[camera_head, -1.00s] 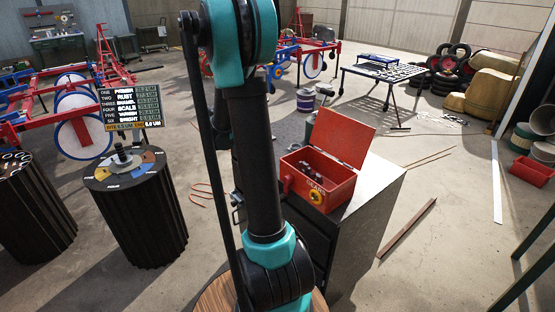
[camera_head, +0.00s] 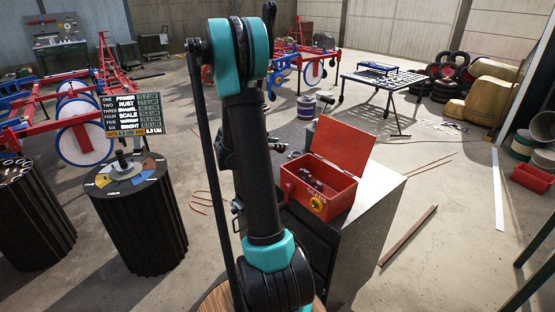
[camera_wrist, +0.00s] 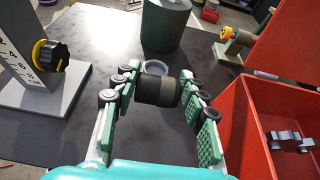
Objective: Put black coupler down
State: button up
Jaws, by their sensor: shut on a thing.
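The black coupler (camera_wrist: 157,93) is a short dark cylinder in the wrist view. My gripper (camera_wrist: 158,80) is shut on it, with a green-padded finger on each side. The coupler is over the dark worktop (camera_wrist: 80,128), left of the red box (camera_wrist: 262,120). I cannot tell whether it touches the worktop. A grey ring shows just behind the coupler. In the head view my arm hides most of the gripper and the coupler. The open red box also shows there (camera_head: 328,188), with a few dark pieces inside.
In the wrist view, a grey scale stand with a yellow-and-black knob (camera_wrist: 48,58) is at left. A dark green cylinder (camera_wrist: 166,25) stands behind the coupler, and a brass-and-green fixture (camera_wrist: 234,45) at upper right. The worktop between them is clear. A ribbed drum (camera_head: 137,220) stands left in the head view.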

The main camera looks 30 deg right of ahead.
jog(key=shift+f, duration=3.45)
jog(key=o, duration=1.3)
jog(key=v, duration=1.1)
jog(key=s+a+f+m+y, duration=0.1)
jog(key=s+a+m+y, duration=0.3)
jog(key=s+a+m, duration=0.2)
jog(key=s+a+f+m+t+y, duration=0.1)
jog(key=s+a+f+m+y, duration=0.1)
jog(key=s+a+m+y, duration=0.3)
jog(key=s+a+f+m+t+y, duration=0.1)
jog(key=s+a+m+y, duration=0.3)
jog(key=s+a+m, duration=0.4)
jog(key=shift+s+a+f+m, duration=0.1)
jog(key=shift+s+a+f, duration=0.1)
jog(key=shift+s+a, duration=0.45)
jog(key=shift+s+a+f+m, duration=0.1)
jog(key=shift+s+a+f, duration=0.1)
jog(key=shift+s+a, duration=0.45)
jog(key=shift+s+a+f+m, duration=0.15)
jog(key=shift+s+a, duration=0.25)
jog(key=shift+s, duration=0.4)
